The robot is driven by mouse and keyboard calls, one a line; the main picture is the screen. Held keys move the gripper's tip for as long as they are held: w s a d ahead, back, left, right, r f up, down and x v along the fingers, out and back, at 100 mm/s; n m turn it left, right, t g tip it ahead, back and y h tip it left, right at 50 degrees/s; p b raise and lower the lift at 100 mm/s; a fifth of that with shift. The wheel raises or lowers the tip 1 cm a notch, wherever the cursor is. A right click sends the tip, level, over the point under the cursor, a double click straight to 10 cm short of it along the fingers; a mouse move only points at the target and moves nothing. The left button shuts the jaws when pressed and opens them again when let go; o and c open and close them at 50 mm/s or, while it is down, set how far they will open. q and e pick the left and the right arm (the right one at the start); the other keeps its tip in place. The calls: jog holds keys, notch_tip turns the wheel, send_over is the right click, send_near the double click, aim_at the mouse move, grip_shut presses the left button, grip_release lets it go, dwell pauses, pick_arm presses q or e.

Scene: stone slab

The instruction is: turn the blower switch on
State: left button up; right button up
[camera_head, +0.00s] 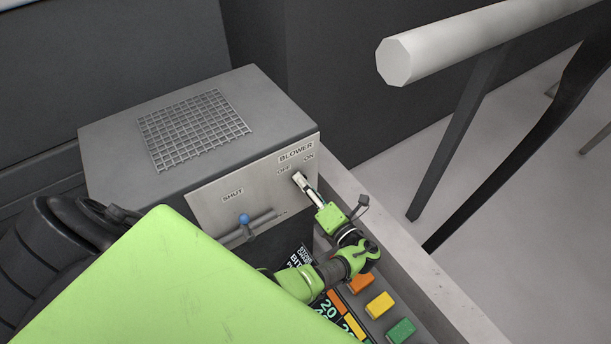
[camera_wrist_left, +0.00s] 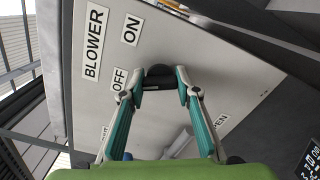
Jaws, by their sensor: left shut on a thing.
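The grey control box (camera_head: 290,110) has a panel (camera_head: 211,206) marked BLOWER, OFF and ON. The black blower switch (camera_wrist_left: 160,76) shows in the left wrist view, nearer the OFF label (camera_wrist_left: 119,79) than the ON label (camera_wrist_left: 131,31). My left gripper (camera_head: 298,178) reaches up to the panel just below these labels. In the left wrist view my left gripper (camera_wrist_left: 160,88) has its two fingertips on either side of the switch, shut on it. In the head view the fingers mostly hide the switch. My right gripper is not in view.
A lever with a blue knob (camera_head: 244,218) sits lower left on the panel, near the word SHUT. Orange (camera_head: 361,283), yellow (camera_head: 379,304) and green (camera_head: 401,331) blocks lie below my arm. A pale rail (camera_head: 470,35) crosses the upper right. Open floor lies right.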

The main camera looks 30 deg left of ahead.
pick_arm(q)
jog(key=m+p, duration=0.1)
jog(key=m, duration=0.1)
jog(key=shift+a+r+m+p, duration=0.1)
jog(key=shift+r+m+p, duration=0.15)
jog(key=shift+m+p, duration=0.15)
jog(key=m+p, duration=0.1)
jog(key=m, duration=0.2)
jog(key=shift+f+m, duration=0.1)
jog(key=shift+m, duration=0.2)
jog(key=m, duration=0.2)
jog(key=shift+m+p, duration=0.4)
jog(key=shift+m, duration=2)
jog(key=o, duration=1.1)
jog(key=shift+f, duration=0.1)
